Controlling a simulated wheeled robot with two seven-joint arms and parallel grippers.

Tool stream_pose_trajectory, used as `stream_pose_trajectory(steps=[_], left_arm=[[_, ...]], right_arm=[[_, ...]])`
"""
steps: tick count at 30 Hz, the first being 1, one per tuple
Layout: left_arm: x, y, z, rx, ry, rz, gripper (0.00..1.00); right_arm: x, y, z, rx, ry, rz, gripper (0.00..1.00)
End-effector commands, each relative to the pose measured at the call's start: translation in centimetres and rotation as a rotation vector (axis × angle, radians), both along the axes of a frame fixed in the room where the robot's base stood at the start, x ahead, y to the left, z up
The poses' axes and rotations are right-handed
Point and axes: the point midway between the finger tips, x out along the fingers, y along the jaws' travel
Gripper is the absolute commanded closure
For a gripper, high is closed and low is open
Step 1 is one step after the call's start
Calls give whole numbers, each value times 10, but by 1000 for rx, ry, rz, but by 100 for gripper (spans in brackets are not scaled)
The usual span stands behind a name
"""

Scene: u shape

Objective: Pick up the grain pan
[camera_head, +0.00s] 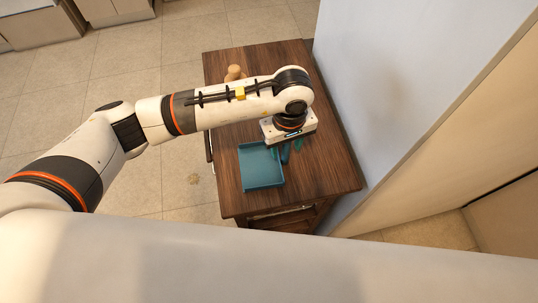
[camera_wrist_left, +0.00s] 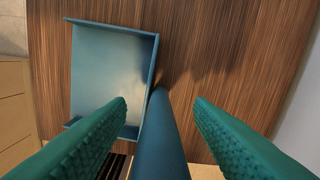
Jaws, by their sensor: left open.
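The grain pan (camera_head: 261,167) is a teal-blue, shallow, square-sided scoop lying on the wooden cabinet top. It also shows in the left wrist view (camera_wrist_left: 105,65), with its round handle (camera_wrist_left: 165,138) running down toward the camera. My left gripper (camera_head: 291,150) is over the cabinet top, beside the pan's tray. In the left wrist view its two green ribbed fingers (camera_wrist_left: 160,105) are open, one on each side of the handle, with gaps on both sides. In the head view the gripper hides the handle. My right gripper is not in view.
The dark wooden cabinet (camera_head: 335,175) has bare top around the pan. A light wooden object (camera_head: 234,73) stands near its far left part, partly behind my left arm. A pale wall (camera_head: 400,90) rises along the cabinet's right side. Tiled floor (camera_head: 180,190) lies to the left.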

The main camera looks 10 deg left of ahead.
Motion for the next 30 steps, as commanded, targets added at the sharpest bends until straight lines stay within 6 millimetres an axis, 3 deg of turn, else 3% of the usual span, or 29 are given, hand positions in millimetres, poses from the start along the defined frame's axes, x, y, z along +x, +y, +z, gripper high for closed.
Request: stream_pose_trajectory(steps=[4, 10, 11, 19, 30], left_arm=[[-1, 0, -11, 1, 0, -1, 52], [0, 0, -13, 0, 0, -1, 52], [0, 0, -13, 0, 0, -1, 54], [0, 0, -12, 0, 0, -1, 98], [0, 0, -10, -1, -2, -1, 100]], right_arm=[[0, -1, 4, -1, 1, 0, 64], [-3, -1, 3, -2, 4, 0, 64], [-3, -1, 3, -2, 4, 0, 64], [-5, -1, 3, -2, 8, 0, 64], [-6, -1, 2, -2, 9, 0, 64]])
